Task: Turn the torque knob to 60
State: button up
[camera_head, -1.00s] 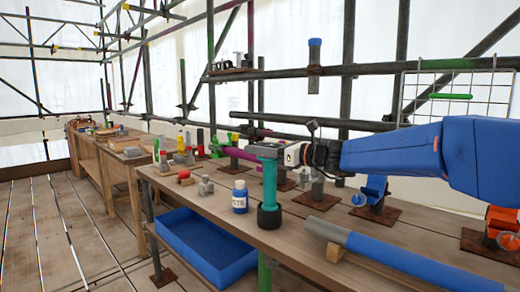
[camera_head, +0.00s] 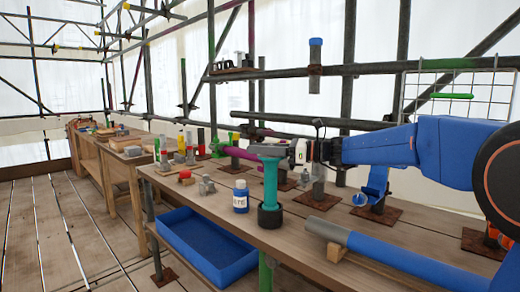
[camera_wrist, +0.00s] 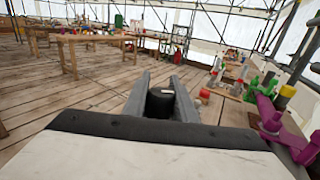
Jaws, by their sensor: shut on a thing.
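In the wrist view, a dark round knob (camera_wrist: 160,104) with a small pale mark sits between the two grey fingers of my gripper (camera_wrist: 162,92). I take it to be the torque knob; no number on it is legible. The fingers are shut on it. In the head view, my gripper (camera_head: 254,142) points left over the workbench, just behind the top of a teal upright tool (camera_head: 270,184) with a black base. The knob cannot be made out there, and whether it belongs to this tool cannot be told.
A green fitting (camera_head: 215,146) and a purple bar (camera_head: 238,153) lie close to my gripper. A blue bottle (camera_head: 241,197) stands left of the teal tool. A blue-grey tube (camera_head: 385,252) lies at the front right. A blue bin (camera_head: 205,268) sits below the bench (camera_head: 310,240).

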jog(key=n+g, duration=0.2)
jog(key=g, duration=0.1)
jog(key=s+n+g, duration=0.1)
jog(key=n+g, duration=0.1)
jog(key=g, duration=0.1)
jog(key=shift+s+d+n+g+h, duration=0.1)
jog(key=shift+s+n+g+h, duration=0.15)
jog(key=shift+n+g, duration=0.4)
jog(key=shift+s+n+g+h, duration=0.15)
jog(key=shift+n+g+h, duration=0.2)
jog(key=shift+g, duration=0.6)
jog(key=o, duration=1)
jog(key=shift+o, duration=0.2)
jog(key=v, duration=1.2)
